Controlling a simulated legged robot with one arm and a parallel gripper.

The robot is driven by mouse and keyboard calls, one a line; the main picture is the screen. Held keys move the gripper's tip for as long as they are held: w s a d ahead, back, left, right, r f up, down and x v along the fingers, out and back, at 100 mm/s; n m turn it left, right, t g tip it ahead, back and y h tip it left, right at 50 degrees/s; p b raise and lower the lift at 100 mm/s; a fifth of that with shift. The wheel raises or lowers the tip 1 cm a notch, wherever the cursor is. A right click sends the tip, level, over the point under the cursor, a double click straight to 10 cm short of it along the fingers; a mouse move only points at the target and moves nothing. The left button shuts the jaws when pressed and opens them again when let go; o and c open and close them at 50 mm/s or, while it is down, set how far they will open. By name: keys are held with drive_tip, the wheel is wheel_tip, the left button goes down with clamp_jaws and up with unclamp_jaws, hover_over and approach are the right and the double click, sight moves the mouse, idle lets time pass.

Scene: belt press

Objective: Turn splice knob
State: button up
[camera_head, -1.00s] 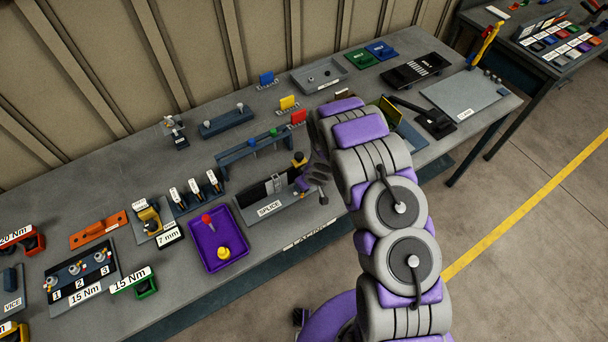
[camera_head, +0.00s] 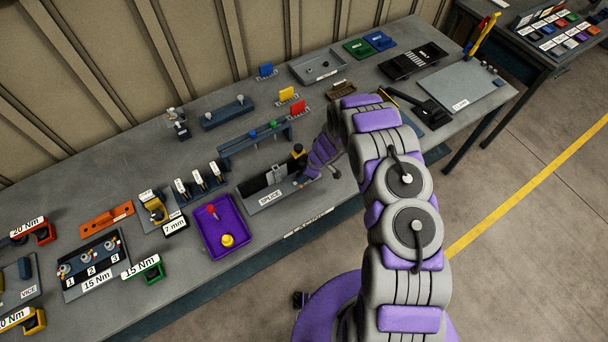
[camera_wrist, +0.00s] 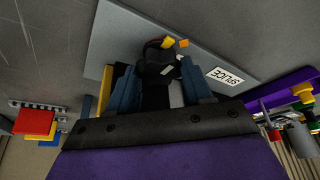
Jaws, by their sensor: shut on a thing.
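The splice station is a grey plate (camera_head: 262,201) with a SPLICE label and an upright dark block, at the front edge of the bench. My gripper (camera_head: 302,180) is at the right end of this plate, its purple wrist partly covering that end. In the wrist view my gripper (camera_wrist: 163,80) has its blue-grey fingers on both sides of a dark knob (camera_wrist: 160,65) and is shut on it. The knob shows small yellow and orange marks. Its lower part is hidden between the fingers. The plate (camera_wrist: 120,40) also shows behind it, with the label upside down.
A purple tray (camera_head: 207,243) with a red and a yellow piece is left of the station. A rail (camera_head: 255,143) with coloured knobs stands behind it. A yellow-topped black post (camera_head: 298,151) is close to my wrist. Coloured blocks (camera_wrist: 35,122) show at the wrist view's left.

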drive_tip(key=shift+w+n+b, duration=0.15)
drive_tip(key=shift+n+b, duration=0.45)
drive_tip(key=shift+b, duration=0.1)
drive_tip(key=shift+d, duration=0.1)
drive_tip(key=o, duration=0.8)
drive_tip(key=shift+g, duration=0.3)
drive_tip(key=shift+r, duration=0.1)
drive_tip(key=b+v, duration=0.1)
drive_tip(key=v, duration=1.6)
drive_tip(key=shift+b, duration=0.4)
